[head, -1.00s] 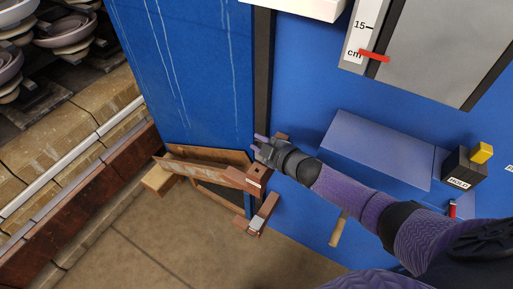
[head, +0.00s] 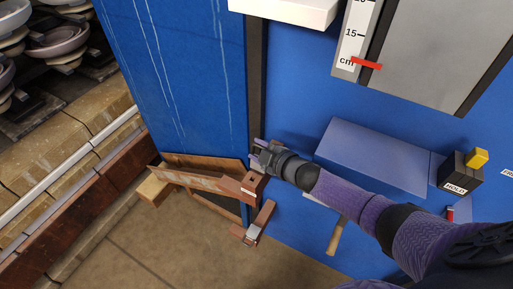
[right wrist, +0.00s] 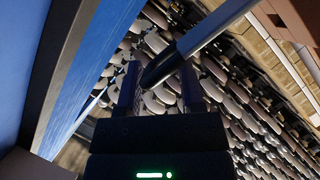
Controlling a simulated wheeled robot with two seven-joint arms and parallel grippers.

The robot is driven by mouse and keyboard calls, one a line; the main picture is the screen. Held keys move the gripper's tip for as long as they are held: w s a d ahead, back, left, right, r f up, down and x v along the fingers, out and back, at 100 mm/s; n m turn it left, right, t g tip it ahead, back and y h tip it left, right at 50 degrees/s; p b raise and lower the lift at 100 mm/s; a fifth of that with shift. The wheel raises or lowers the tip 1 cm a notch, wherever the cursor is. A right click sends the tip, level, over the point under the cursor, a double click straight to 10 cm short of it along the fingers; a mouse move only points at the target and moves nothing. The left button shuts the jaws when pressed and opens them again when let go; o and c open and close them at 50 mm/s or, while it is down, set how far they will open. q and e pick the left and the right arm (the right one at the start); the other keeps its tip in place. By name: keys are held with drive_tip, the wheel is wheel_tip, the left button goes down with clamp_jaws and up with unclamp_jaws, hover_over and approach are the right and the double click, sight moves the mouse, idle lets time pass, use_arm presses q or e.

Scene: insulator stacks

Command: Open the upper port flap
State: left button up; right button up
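My right gripper (head: 261,152) reaches in from the right to the edge of the blue panel (head: 185,70), just above a brown frame with a white label (head: 250,187). A brown flap-like plate (head: 210,180) slants left from that frame; I cannot tell for sure whether it is the upper port flap. In the right wrist view two dark fingers (right wrist: 160,90) stand apart. A grey-blue bar (right wrist: 215,30) with a dark end runs from between them, in the picture, to the upper right. Whether it touches the fingers is unclear. My left gripper is out of view.
A second brown bracket (head: 255,225) sits lower down. A blue box (head: 375,157), a black block with a yellow top (head: 462,172) and a wooden handle (head: 335,236) are to the right.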

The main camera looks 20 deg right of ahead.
wheel_tip(320, 180, up, 10)
drive_tip(key=p, duration=0.3)
drive_tip(key=shift+p, duration=0.4)
